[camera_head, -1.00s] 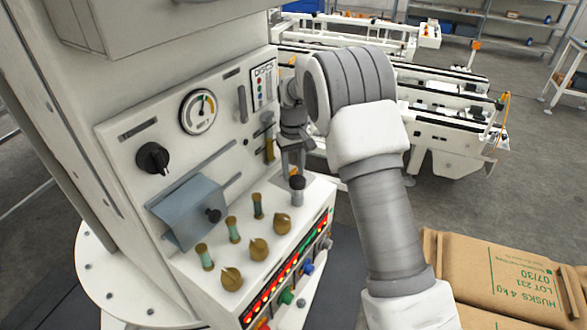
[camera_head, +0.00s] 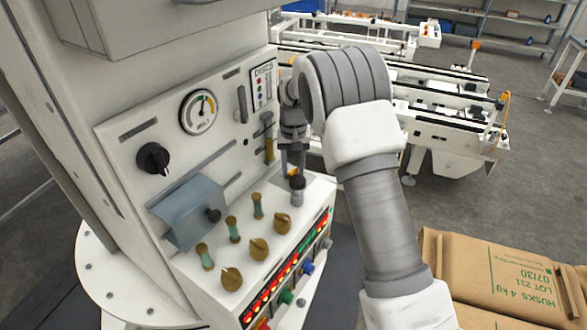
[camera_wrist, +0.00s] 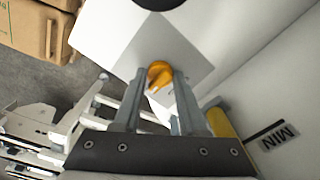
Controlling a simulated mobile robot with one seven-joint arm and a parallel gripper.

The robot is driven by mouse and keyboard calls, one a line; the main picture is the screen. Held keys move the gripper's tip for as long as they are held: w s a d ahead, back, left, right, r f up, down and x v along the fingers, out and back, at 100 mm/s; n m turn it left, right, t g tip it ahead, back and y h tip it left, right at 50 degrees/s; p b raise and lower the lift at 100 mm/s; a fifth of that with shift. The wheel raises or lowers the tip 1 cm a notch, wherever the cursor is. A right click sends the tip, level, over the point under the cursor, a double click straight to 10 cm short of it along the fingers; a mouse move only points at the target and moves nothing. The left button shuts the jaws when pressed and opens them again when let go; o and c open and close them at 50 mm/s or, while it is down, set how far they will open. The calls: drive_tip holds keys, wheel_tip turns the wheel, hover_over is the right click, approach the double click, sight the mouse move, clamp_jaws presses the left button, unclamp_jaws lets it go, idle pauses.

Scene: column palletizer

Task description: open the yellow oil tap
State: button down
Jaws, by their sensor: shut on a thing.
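The yellow oil tap (camera_wrist: 158,71) sits on a grey square plate (camera_wrist: 187,39) and lies between the two fingers of my gripper (camera_wrist: 156,92) in the wrist view. The fingers stand on either side of it and are shut on it. In the head view my gripper (camera_head: 292,160) points down at the right end of the panel's ledge. A small orange part of the tap (camera_head: 293,173) shows at the fingertips. My arm and the fingers hide the rest of it.
A yellow sight tube (camera_head: 269,149) stands close left of my gripper, and a dark-topped grey knob (camera_head: 297,189) stands close in front. Several brass knobs (camera_head: 259,249) line the ledge. Husk sacks (camera_head: 500,275) lie at lower right. A white conveyor (camera_head: 450,120) stands behind.

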sight(294, 170)
drive_tip(key=shift+c, duration=2.3)
unclamp_jaws()
drive_tip(key=shift+r, duration=0.15)
wheel_tip(294, 170, up, 12)
drive_tip(key=shift+s, duration=0.1)
